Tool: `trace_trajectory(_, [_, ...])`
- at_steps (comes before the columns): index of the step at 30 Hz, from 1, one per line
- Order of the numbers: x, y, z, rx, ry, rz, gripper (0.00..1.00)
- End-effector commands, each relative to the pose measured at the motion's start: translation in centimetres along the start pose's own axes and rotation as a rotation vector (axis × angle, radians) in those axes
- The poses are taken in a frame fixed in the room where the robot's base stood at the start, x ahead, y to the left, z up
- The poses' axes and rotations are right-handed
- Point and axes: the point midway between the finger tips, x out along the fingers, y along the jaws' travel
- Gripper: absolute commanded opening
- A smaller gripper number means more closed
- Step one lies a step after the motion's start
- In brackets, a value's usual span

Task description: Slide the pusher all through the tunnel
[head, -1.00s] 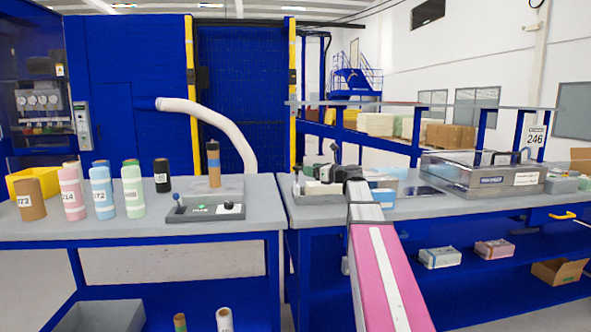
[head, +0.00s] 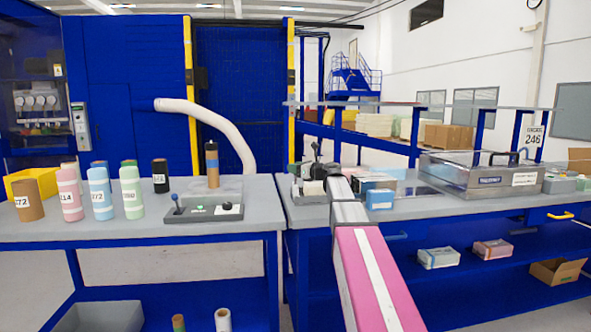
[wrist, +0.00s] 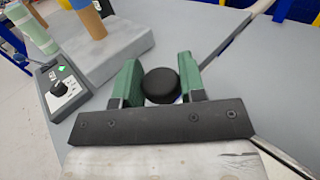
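In the wrist view my gripper (wrist: 158,75) has two green fingers standing apart, with a round black knob (wrist: 160,85) between them. The knob fills most of the gap; I cannot tell whether the fingers touch it. It may be the pusher's handle. A black bar with screws crosses below the fingers and hides what lies under it. In the head view my gripper (head: 308,172) is low over the left end of the right table, partly hidden by my arm. I cannot make out the tunnel clearly.
A grey block with an upright brown and blue cylinder (head: 212,162) and a control box (head: 204,209) stand on the left table. Several foam rolls (head: 98,190) stand farther left. Small boxes (head: 380,197) and a metal case (head: 480,175) are right of my arm.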

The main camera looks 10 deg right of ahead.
Motion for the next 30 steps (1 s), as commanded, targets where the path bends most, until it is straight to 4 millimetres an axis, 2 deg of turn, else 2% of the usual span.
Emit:
trace_trajectory(1, [0.0, 0.0, 0.0, 0.0, 0.0, 0.0, 0.11])
trace_trajectory(2, [0.0, 0.0, 0.0, 0.0, 0.0, 0.001, 0.01])
trace_trajectory(3, [0.0, 0.0, 0.0, 0.0, 0.0, 0.001, 0.0])
trace_trajectory(8, [-0.3, -0.2, 0.0, 0.0, 0.0, 0.0, 0.0])
trace_trajectory(14, [-2.0, -2.1, 0.0, 0.001, 0.0, -0.002, 0.0])
trace_trajectory(20, [-6.0, -6.2, 0.0, 0.0, 0.001, -0.004, 0.0])
trace_trajectory(30, [-14.6, -15.0, 0.0, 0.001, 0.001, -0.004, 0.0])
